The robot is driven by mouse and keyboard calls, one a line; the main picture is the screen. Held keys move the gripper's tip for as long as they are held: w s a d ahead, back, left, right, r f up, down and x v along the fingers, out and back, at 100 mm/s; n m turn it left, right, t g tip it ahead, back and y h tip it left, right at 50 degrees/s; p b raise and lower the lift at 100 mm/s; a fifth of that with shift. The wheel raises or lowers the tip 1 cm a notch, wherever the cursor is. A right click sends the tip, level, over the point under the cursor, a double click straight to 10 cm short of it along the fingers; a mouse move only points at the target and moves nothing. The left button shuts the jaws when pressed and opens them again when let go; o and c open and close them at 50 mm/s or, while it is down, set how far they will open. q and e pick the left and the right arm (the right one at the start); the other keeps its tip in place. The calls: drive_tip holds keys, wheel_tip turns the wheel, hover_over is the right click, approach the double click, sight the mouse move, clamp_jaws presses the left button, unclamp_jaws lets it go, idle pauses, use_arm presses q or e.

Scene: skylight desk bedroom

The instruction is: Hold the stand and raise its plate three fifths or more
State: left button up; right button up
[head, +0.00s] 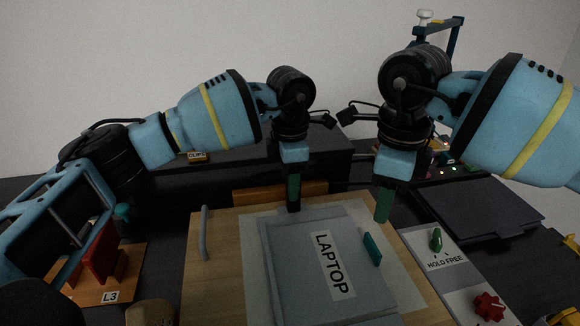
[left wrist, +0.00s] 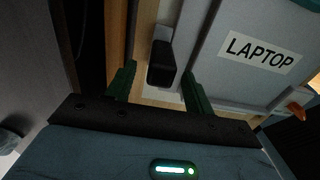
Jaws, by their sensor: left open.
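The stand's grey plate (head: 315,265), labelled LAPTOP, lies low over a wooden board (head: 222,280); it also shows in the left wrist view (left wrist: 225,75). A teal tab (head: 372,249) stands up at the plate's right side. My left gripper (head: 293,195) points down at the plate's far edge. In the left wrist view its green fingers (left wrist: 158,88) are apart, with a dark block (left wrist: 162,62) showing between them; I cannot tell whether they touch it. My right gripper (head: 384,205) points down near the plate's far right corner, above the tab. Its finger gap is hidden.
A grey handle (head: 204,232) stands on the board's left. A wooden block marked L3 (head: 110,296) is at left; a dark flat slab (head: 480,205) is at right.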

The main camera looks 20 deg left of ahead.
sight(374, 243)
use_arm(q)
drive_tip(key=shift+f, duration=2.15)
clamp_jaws()
use_arm(e)
drive_tip(key=shift+c, duration=0.8)
wheel_tip(374, 243, up, 2)
drive_tip(key=m, duration=1)
drive_tip(key=shift+r+m, duration=0.15)
drive_tip(key=shift+m, duration=0.15)
wheel_tip(374, 243, down, 12)
drive_tip(key=shift+f, duration=0.1)
drive_tip(key=shift+c, duration=0.3)
